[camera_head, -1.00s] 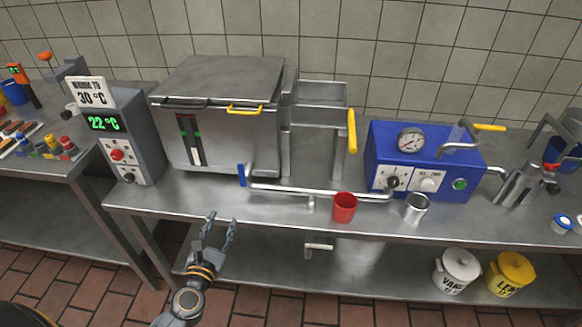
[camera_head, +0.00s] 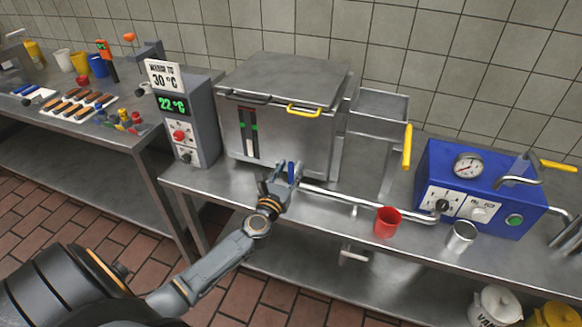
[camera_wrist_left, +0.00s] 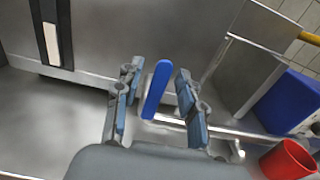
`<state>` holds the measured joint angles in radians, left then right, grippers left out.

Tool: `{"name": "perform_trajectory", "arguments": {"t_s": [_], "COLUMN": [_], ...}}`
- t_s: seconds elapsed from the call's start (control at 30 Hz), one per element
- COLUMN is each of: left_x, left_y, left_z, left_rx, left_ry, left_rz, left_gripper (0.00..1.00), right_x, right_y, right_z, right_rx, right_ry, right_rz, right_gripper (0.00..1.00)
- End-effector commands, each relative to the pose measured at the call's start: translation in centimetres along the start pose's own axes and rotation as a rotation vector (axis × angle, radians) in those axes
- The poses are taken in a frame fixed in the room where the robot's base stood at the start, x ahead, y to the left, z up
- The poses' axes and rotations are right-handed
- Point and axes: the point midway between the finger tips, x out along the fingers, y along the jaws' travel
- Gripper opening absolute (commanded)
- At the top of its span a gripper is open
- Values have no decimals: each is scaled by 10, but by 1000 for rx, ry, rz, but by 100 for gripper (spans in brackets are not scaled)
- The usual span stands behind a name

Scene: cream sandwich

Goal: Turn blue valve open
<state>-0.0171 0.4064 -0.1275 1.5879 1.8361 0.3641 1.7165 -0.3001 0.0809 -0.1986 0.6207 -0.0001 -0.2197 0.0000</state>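The blue valve handle (camera_head: 290,172) stands upright at the left end of the silver pipe (camera_head: 345,199), in front of the steel tank (camera_head: 285,110). In the left wrist view the blue handle (camera_wrist_left: 156,90) is a long rounded bar, slightly tilted. My left gripper (camera_head: 284,172) is at the handle. Its two fingers (camera_wrist_left: 158,96) are apart, one on each side of the handle, with gaps visible between them and it. My right gripper is not in view.
A red cup (camera_head: 387,222) and a metal cup (camera_head: 461,237) stand right of the handle near the counter edge. A blue machine (camera_head: 475,190) stands further right. A control box (camera_head: 187,125) reading 22 °C is at left.

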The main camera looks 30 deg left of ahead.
Motion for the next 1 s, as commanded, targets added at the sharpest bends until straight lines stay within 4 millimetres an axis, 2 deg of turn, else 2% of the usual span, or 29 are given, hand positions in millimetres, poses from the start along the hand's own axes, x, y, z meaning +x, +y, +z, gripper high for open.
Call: {"name": "perform_trajectory", "arguments": {"t_s": [0.13,0.4,0.43,0.6,0.63,1.0], "left_x": [10,11,11,11,11,10], "left_y": [0,0,0,0,0,-1], "left_z": [0,0,0,0,0,0], "left_rx": [1,1,1,1,1,11], "left_ry": [0,1,1,1,0,1], "left_rz": [-1,-1,-1,-1,-1,-1], "left_gripper": [40,40,38,3,0,0], "right_x": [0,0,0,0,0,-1], "right_y": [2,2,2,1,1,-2], "right_z": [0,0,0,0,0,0], "right_rx": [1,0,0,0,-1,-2], "right_ry": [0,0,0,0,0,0], "right_rz": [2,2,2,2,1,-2], "right_gripper": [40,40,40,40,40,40]}}
